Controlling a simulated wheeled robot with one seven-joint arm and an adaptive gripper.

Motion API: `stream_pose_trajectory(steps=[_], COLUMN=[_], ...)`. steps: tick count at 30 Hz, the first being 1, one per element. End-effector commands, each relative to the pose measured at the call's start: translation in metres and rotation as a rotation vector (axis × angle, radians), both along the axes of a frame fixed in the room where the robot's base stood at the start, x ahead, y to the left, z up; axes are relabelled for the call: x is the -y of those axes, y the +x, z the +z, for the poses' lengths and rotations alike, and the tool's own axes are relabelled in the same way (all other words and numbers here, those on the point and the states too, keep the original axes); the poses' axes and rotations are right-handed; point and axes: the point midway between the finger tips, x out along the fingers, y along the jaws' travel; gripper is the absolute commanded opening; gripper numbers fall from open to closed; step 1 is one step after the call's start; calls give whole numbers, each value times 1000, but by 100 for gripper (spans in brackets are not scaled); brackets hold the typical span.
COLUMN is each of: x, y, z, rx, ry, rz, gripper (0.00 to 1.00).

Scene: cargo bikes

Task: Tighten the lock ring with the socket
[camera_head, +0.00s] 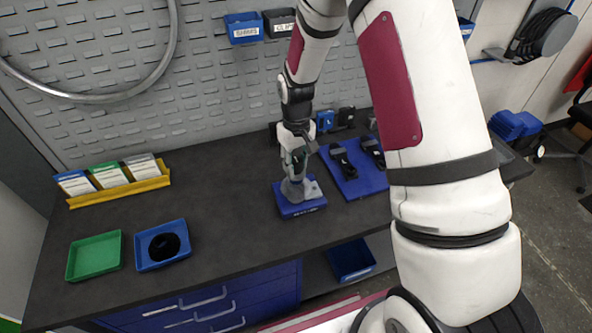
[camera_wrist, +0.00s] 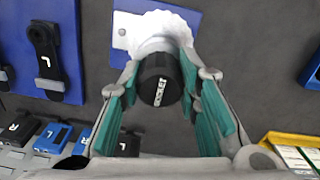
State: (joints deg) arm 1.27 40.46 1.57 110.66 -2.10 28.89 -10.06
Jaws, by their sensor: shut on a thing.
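My gripper (camera_head: 293,163) reaches down over a small blue block (camera_head: 300,209) near the middle of the bench. In the wrist view its green-padded fingers (camera_wrist: 160,70) are shut on the black, round socket (camera_wrist: 158,85), which bears white lettering. A grey, scalloped part (camera_wrist: 155,32) stands on the blue block, right at the socket's far end; it also shows in the head view (camera_head: 293,191). The lock ring cannot be made out separately. The socket hides the place where it meets the grey part, so I cannot tell if it is fully seated.
Right of the block, a blue board (camera_head: 352,178) holds black crank arms. A green tray (camera_head: 94,255) and a blue tray (camera_head: 146,262) with a black round thing stand at left. A yellow card rack (camera_head: 142,187) stands behind them. The bench between is clear.

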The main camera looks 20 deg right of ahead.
Motion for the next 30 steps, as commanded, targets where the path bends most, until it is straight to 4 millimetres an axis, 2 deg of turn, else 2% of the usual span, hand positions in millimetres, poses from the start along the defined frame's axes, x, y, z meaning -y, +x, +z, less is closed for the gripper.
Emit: stream_pose_trajectory(steps=[30], x=[0], y=[0], z=[-14], rx=[0], ry=[0], rz=[0], gripper=[0])
